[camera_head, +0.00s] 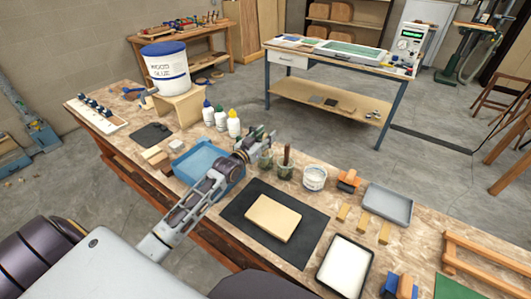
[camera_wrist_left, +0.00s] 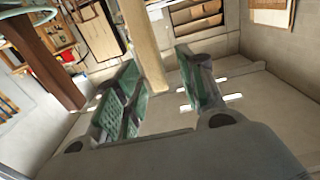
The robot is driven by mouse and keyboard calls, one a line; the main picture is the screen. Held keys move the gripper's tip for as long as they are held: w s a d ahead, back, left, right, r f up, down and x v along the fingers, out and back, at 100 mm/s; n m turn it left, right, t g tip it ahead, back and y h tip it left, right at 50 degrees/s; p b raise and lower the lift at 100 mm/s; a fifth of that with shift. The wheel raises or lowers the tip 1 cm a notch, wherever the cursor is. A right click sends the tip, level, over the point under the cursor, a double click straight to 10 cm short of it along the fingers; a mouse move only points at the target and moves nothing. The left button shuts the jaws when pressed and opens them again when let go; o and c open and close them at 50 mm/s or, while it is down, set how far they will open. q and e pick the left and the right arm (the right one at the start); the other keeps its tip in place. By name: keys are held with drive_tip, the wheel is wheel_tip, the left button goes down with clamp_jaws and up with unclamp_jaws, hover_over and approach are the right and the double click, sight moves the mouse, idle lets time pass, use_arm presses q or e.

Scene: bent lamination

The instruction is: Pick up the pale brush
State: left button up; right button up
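My left gripper (camera_head: 259,137) is above the jars near the middle of the bench, with its fingers apart. In the left wrist view its green-padded fingers (camera_wrist_left: 165,90) are open, with a pale wooden handle (camera_wrist_left: 143,40), likely the pale brush, rising at the gap, close to the left finger. I cannot tell whether they touch. A dark brown handle (camera_wrist_left: 45,60) stands farther left. In the head view a glass jar (camera_head: 265,159) sits just below the gripper, and the pale handle is hidden or too small to see. The dark brush (camera_head: 286,154) stands in a neighbouring jar. My right gripper is out of view.
A blue tray (camera_head: 205,160) lies left of the jars, with glue bottles (camera_head: 221,118) behind it. A white tub (camera_head: 315,177) stands to the right. A dark mat (camera_head: 240,205) with a pale block (camera_head: 272,218) lies in front. A grey tray (camera_head: 388,205) is farther right.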

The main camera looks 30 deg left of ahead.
use_arm(q)
drive_tip(key=shift+w, duration=0.15)
drive_tip(key=shift+c, duration=0.5)
clamp_jaws()
